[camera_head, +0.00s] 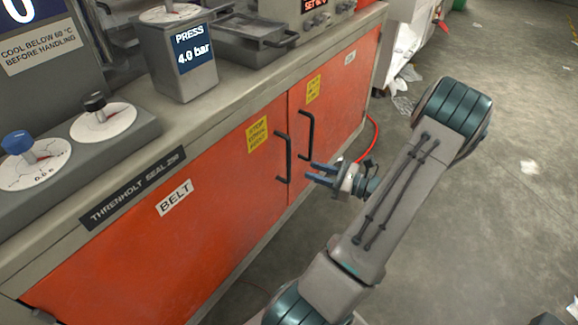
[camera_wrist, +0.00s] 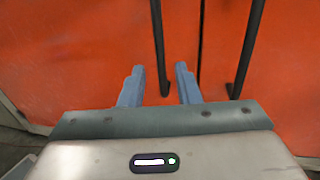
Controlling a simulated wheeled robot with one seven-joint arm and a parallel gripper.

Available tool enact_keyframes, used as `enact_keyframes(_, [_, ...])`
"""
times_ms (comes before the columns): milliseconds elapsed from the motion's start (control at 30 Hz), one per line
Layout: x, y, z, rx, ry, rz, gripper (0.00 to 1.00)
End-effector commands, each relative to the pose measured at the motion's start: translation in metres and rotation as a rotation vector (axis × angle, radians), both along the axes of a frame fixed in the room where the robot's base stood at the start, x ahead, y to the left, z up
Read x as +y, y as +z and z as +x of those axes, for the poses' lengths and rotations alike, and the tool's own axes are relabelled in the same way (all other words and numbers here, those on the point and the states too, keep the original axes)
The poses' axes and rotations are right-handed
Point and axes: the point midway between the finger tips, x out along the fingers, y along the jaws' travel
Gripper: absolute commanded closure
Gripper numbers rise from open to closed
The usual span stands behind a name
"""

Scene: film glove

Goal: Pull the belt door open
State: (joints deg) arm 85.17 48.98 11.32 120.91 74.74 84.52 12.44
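The belt door (camera_head: 160,240) is the large orange door on the left, with a white BELT label (camera_head: 174,197). It looks closed. Its black bar handle (camera_head: 283,158) stands upright near its right edge. My gripper (camera_head: 308,174) is just right of this handle, with its two blue-grey fingers apart and pointing at the cabinet. In the wrist view the belt door (camera_wrist: 95,50) fills the left, and its handle (camera_wrist: 158,45) shows ahead, between the lines of my open fingers (camera_wrist: 160,82). I cannot tell whether the fingers touch the handle. Nothing is visibly gripped.
A second orange door (camera_head: 335,80) with its own black handle (camera_head: 307,135) adjoins on the right; that handle also shows in the wrist view (camera_wrist: 247,45). A red hose (camera_head: 372,135) lies on the floor by the cabinet. The grey floor (camera_head: 510,200) at right is mostly clear.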

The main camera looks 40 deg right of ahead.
Motion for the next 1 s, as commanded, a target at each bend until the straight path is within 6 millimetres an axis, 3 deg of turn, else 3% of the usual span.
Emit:
enact_keyframes(200, [0.022,-0.003,0.043,0.000,0.004,-0.001,0.70])
enact_keyframes(400, [0.035,-0.002,0.069,0.000,0.003,0.000,0.70])
enact_keyframes(833, [0.039,0.000,0.079,0.002,0.001,-0.001,0.70])
enact_keyframes(867, [0.039,0.000,0.079,0.002,0.001,-0.001,0.73])
enact_keyframes(967, [0.039,0.000,0.079,0.002,0.001,-0.001,1.00])
enact_keyframes(1000, [0.039,0.000,0.079,0.002,0.001,-0.001,1.00])
